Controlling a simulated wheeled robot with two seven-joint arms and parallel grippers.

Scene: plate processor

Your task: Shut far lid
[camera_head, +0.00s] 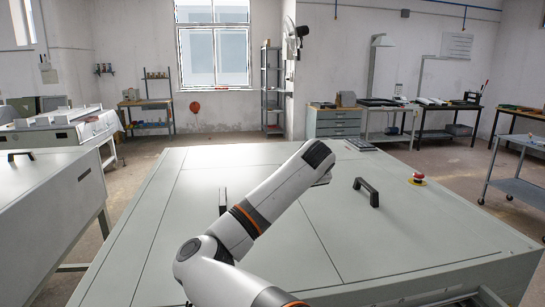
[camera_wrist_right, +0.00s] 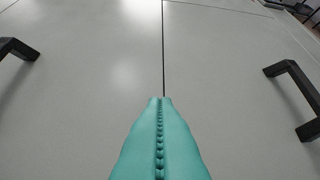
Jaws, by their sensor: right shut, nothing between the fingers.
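The plate processor (camera_head: 165,240) has a broad grey top with thin seams. Its lid panels lie flat, and none stands raised in view. One black handle (camera_head: 367,191) is on the right panel, and another black handle (camera_head: 222,200) is partly hidden behind my arm. In the right wrist view a seam runs between two flat panels, with a left handle (camera_wrist_right: 16,48) and a right handle (camera_wrist_right: 292,100). My right gripper (camera_wrist_right: 160,101), with teal fingers, is shut and empty over the seam, between the handles. Its fingers are hidden in the head view. My left gripper is out of view.
A red emergency button (camera_head: 417,178) sits on the processor's right side. A dark flat item (camera_head: 360,145) lies at its far edge. Another grey machine with a black handle (camera_head: 20,155) stands at the left. A blue-grey cart (camera_head: 520,190) stands at the right.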

